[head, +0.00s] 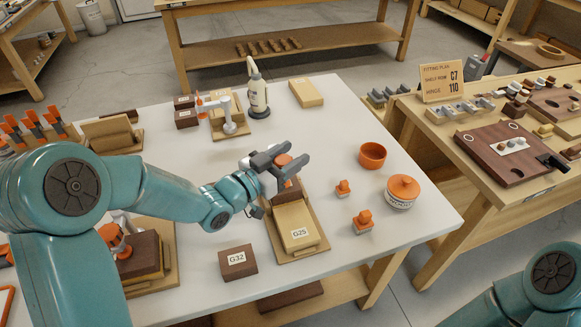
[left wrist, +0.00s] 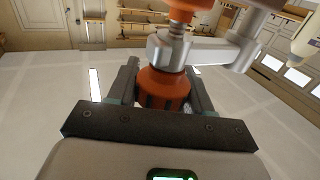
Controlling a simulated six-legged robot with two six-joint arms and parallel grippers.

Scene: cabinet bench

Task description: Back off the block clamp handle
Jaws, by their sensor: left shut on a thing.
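My left gripper (head: 283,168) is above the back end of a wooden fixture board (head: 317,247) in the head view. Its fingers are shut around an orange clamp handle (head: 284,159). In the left wrist view the ribbed orange handle (left wrist: 162,88) sits between the two dark fingers, with a metal collar (left wrist: 170,50) and more orange beyond it. On the board lies a light block labelled G25 (head: 297,222), with a darker brown block behind it, partly hidden by the gripper. Most of the clamp frame is hidden by my gripper. My right gripper is out of view.
A brown block G32 (head: 237,262) lies left of the board. Another clamp (head: 228,112) and a bottle (head: 258,97) stand behind.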

